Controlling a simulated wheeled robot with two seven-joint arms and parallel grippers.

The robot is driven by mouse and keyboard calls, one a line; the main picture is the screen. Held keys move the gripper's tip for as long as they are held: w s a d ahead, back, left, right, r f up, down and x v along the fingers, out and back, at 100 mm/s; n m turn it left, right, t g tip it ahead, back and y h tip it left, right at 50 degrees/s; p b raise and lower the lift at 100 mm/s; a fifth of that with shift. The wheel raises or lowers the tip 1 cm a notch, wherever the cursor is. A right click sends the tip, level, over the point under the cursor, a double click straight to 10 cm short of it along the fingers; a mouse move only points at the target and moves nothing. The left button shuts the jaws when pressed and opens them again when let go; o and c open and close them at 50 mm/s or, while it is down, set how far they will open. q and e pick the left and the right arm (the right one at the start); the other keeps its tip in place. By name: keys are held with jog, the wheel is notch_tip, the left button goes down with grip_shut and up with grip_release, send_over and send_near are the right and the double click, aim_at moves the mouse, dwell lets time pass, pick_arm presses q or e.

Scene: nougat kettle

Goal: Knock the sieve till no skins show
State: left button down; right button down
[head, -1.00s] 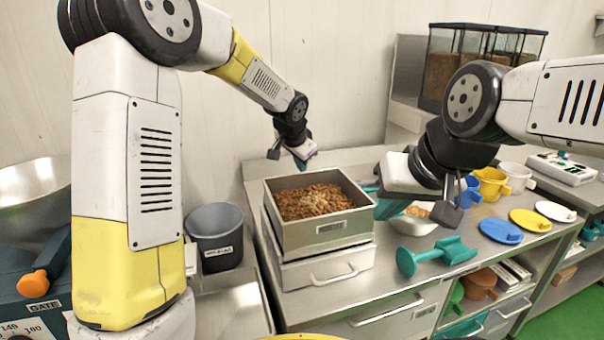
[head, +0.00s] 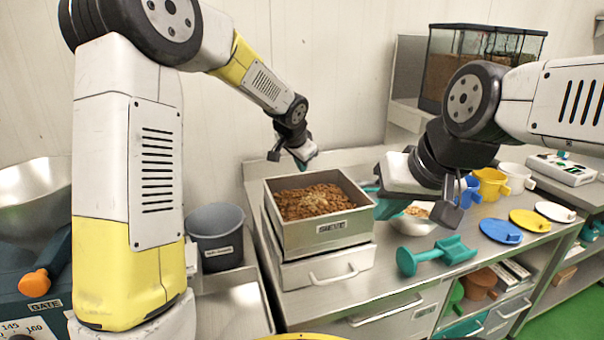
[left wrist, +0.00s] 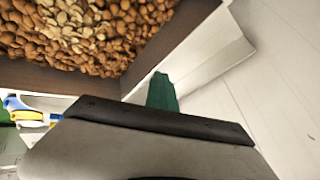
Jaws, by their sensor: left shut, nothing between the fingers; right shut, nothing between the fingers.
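The sieve looks to be the square metal box (head: 328,233) with a label on its front, standing on a lower metal box (head: 320,270). It is filled with brown nuts (head: 310,205), with a patch of paler pieces on top. I cannot tell loose skins from whole nuts. My left gripper (head: 302,160) is shut and empty behind the box's back edge. My right gripper (head: 418,212) is shut and empty, right of the box.
A teal tool (head: 435,256) lies on the counter in front of my right gripper, near a bowl (head: 414,222). Coloured cups (head: 490,183) and lids (head: 530,220) stand to the right. A grey bucket (head: 216,235) is at left. A wall is behind.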

pick_arm(q)
jog(key=shift+s+f+g, duration=0.3)
jog(key=shift+s+f, duration=0.05)
jog(key=shift+f, duration=0.5)
jog(key=shift+w+a+r, duration=0.1)
jog(key=shift+w+r, duration=0.15)
jog(key=shift+r, duration=0.25)
jog(key=shift+w+a+r, duration=0.1)
jog(key=shift+w+r, duration=0.1)
jog(key=shift+r, duration=0.7)
jog(key=shift+w+r, duration=0.25)
jog(key=shift+r, duration=0.7)
jog(key=shift+w+a+r, duration=0.1)
jog(key=shift+w+r, duration=0.1)
jog(key=shift+r, duration=0.7)
